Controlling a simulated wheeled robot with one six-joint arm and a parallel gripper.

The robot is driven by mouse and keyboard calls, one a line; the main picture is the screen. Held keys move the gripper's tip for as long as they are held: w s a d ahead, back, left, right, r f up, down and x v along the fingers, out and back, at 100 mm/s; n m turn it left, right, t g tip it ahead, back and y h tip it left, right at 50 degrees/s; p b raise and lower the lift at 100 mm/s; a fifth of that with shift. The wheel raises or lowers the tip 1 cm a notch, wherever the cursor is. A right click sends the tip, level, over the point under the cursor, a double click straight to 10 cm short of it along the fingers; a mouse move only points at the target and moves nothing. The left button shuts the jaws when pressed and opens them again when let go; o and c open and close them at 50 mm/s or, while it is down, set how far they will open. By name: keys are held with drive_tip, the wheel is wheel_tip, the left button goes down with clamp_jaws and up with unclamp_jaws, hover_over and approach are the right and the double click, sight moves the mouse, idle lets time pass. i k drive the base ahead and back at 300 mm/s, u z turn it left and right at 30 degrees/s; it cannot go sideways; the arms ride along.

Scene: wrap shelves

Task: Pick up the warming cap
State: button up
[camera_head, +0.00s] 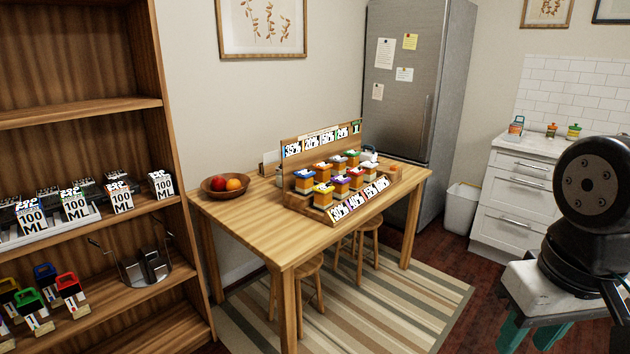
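I cannot tell which thing is the warming cap; no label with that name is readable. Several items with coloured handled tops stand on the low shelf at left, among them a blue one (45,274), a green one (30,302) and a red one (69,288). Several small orange and white containers with coloured lids stand in rows on a stepped wooden display, such as a blue-lidded one (304,182) and a yellow-lidded one (323,194). A black arm joint of mine is at the right edge. My gripper does not show.
The wooden shelf unit (88,104) fills the left. The wooden table (250,228) carries the display and a fruit bowl (224,191). Stools (311,282) stand under it on a striped rug (400,310). A fridge (408,80) and white drawers (512,205) are behind.

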sight(365, 156)
drive_tip(key=i, duration=1.95)
drive_tip(key=z, duration=1.3)
drive_tip(key=i, duration=1.55)
drive_tip(key=u, duration=1.6)
